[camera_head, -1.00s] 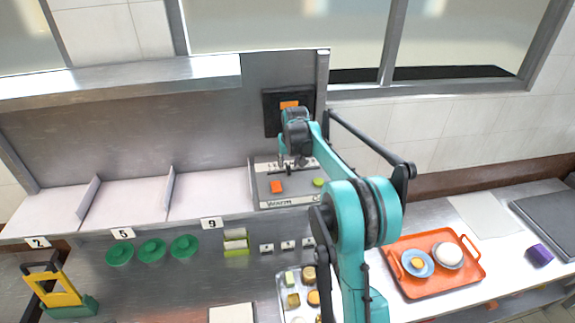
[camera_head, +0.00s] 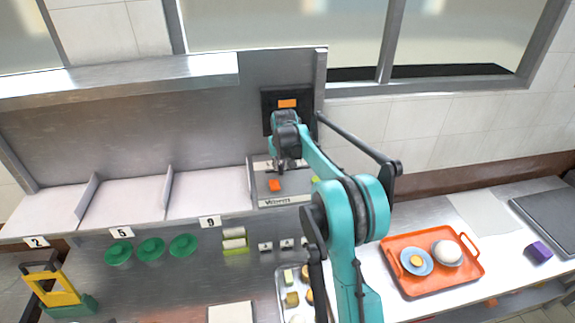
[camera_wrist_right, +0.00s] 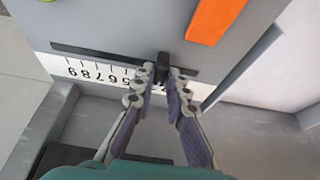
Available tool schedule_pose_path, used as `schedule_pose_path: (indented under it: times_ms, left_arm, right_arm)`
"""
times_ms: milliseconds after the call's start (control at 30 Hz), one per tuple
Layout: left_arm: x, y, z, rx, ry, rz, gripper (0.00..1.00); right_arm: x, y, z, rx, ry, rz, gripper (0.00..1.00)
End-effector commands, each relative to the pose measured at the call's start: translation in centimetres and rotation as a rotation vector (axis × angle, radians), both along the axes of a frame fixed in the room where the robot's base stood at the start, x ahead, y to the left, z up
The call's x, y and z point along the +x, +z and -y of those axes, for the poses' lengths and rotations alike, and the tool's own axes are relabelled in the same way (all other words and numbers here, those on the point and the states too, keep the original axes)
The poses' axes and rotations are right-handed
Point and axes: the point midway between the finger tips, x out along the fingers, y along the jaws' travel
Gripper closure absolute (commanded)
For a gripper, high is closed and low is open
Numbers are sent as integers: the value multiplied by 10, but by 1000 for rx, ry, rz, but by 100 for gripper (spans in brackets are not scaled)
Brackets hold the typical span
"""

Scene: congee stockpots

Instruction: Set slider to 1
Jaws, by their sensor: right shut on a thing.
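The slider knob (camera_wrist_right: 163,65) is a small dark block in a dark slot on a grey control panel (camera_wrist_right: 120,22). My right gripper (camera_wrist_right: 168,78) is shut on the knob, one finger on each side. The knob stands past 5, near the slot's right end in this wrist view. In the head view my right gripper (camera_head: 281,168) is over the panel's back part (camera_head: 262,188), hiding the knob. My left gripper is not in view.
The panel carries an orange block (camera_head: 274,185) and a green piece (camera_head: 315,180). A dark wall box with an orange square (camera_head: 287,103) stands behind. An orange tray (camera_head: 399,247) with dishes is at right. Green round pieces (camera_head: 151,248) lie at left.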

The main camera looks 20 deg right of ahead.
Motion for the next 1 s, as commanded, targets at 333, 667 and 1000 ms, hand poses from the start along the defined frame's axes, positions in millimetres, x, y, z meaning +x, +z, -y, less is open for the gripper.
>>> schedule_pose_path:
  times_ms: [333, 667, 1000]
  left_arm:
    - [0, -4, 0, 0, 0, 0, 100]
    - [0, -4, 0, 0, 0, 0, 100]
    - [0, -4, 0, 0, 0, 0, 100]
  right_arm:
    - [11, 0, -44, 3, 1, 1, 100]
    - [11, 0, -44, 3, 2, 1, 66]
    - [9, 5, -43, 1, 2, 0, 66]
